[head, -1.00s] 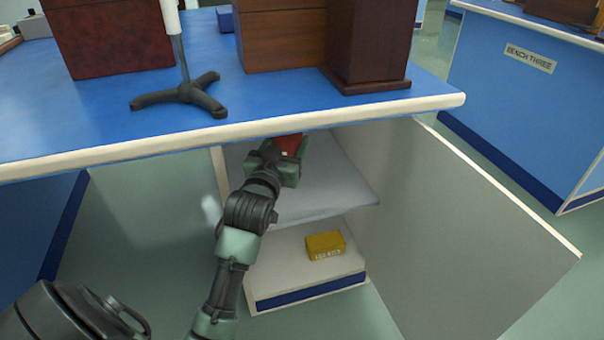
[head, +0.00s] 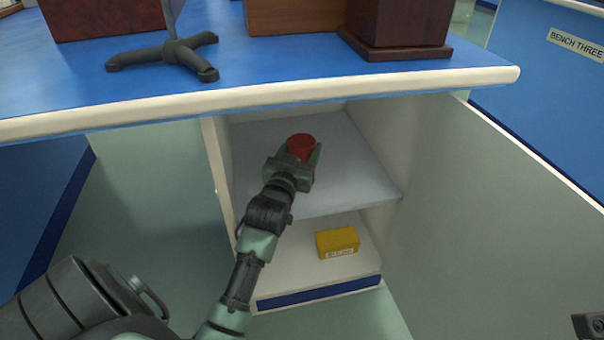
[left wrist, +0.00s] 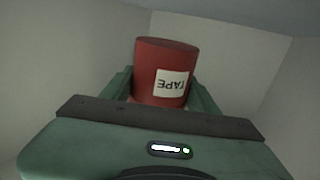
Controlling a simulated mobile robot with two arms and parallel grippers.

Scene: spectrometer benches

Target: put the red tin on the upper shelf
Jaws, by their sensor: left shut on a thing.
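The red tin (head: 301,146) is a short round can. In the left wrist view the tin (left wrist: 160,62) carries a white label reading "TAPE", upside down. My left gripper (head: 302,155) is shut on it, one finger on each side. The gripper and tin are inside the open cupboard, over the upper shelf (head: 345,178), a pale board. I cannot tell whether the tin's base touches the shelf.
A yellow box (head: 338,242) lies on the cupboard floor below the shelf. The open door (head: 480,210) stands to the right. The blue bench top (head: 270,70) overhangs the opening. The shelf is otherwise clear.

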